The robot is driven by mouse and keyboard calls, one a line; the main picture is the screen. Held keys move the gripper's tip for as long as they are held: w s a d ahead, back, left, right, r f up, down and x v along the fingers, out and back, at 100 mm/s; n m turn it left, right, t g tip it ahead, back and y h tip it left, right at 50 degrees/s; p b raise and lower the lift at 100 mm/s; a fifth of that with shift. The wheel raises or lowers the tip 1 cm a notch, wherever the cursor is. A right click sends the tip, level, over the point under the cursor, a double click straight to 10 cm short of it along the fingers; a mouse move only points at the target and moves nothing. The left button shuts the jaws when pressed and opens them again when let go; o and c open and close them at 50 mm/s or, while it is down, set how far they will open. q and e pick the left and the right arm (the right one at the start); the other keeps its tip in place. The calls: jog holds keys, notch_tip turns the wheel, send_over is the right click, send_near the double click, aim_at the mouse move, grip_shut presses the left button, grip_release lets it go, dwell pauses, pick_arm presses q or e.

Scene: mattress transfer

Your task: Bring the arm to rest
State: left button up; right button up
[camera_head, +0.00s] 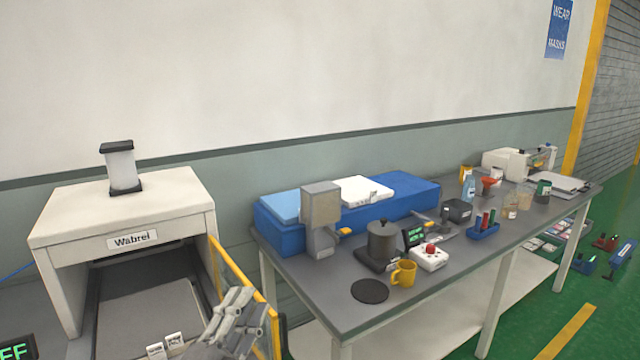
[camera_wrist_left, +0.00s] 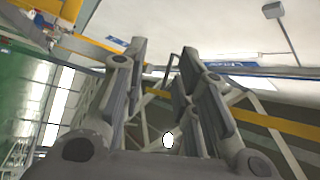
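My left gripper (camera_head: 246,304) is at the bottom of the head view, in front of the yellow rail beside the white Wabrel machine (camera_head: 120,206). Its fingers point up and hold nothing. In the left wrist view the fingers (camera_wrist_left: 162,52) stand apart, with only the background between them. The rest of the left arm is mostly out of the picture. My right gripper is not in either view.
A yellow rail (camera_head: 240,280) runs close by my left gripper. Green floor lies at the right.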

pick_arm(q)
jog(key=s+a+f+n+g+y, duration=0.4)
jog(key=s+f+n, duration=0.15)
jog(key=f, duration=0.45)
jog(key=s+a+f+n+g+y, duration=0.4)
jog(key=a+f+n, duration=0.15)
jog(key=f, duration=0.45)
jog(key=s+d+f+n+g+h, duration=0.15)
jog(key=s+f+g, duration=0.3)
jog(key=s, duration=0.45)
jog(key=s+f+n+g, duration=0.3)
jog(key=s+f+g, duration=0.15)
jog(key=s, duration=0.35)
notch_tip(320, 180, down, 28)
jog(key=s+r+g, duration=0.1)
jog(key=s, duration=0.2)
jog(key=s+a+f+g, duration=0.1)
jog(key=s+a+f, duration=0.1)
jog(key=s+f, duration=1.3)
jog(key=shift+s+a+f+m, duration=0.25)
jog(key=shift+a+f+m, duration=0.15)
jog(key=shift+f+m, duration=0.1)
jog(key=shift+y, duration=0.25)
